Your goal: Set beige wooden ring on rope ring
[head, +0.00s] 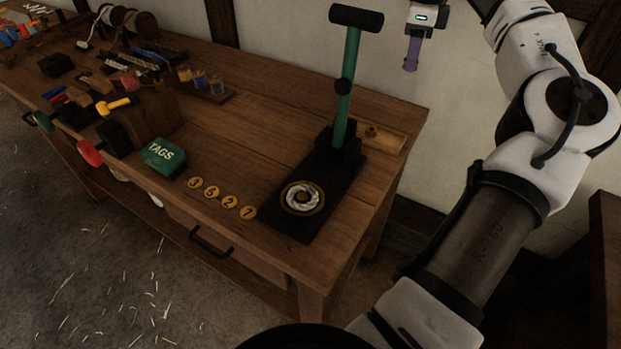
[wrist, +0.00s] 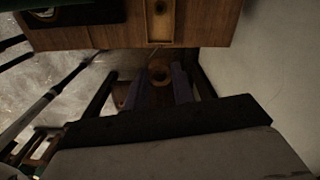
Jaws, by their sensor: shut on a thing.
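My gripper (head: 411,62) hangs at the top of the head view, high and beyond the right rear edge of the bench, with its purple fingers pointing down. In the wrist view, the fingers are shut on the beige wooden ring (wrist: 159,73), a small brownish ring at their tips. In the head view the ring is too small to make out clearly. The rope ring (head: 302,198), a pale twisted loop, lies in a round brown seat on the black base of the green-levered press. My gripper is well apart from it, above and to the right.
The press lever (head: 347,85) stands upright with a black crossbar, behind the rope ring. A shallow wooden tray (head: 390,139) lies by the bench's right edge. Several numbered yellow discs (head: 221,200) and a green TAGS box (head: 162,155) sit left of the press. A wall is behind.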

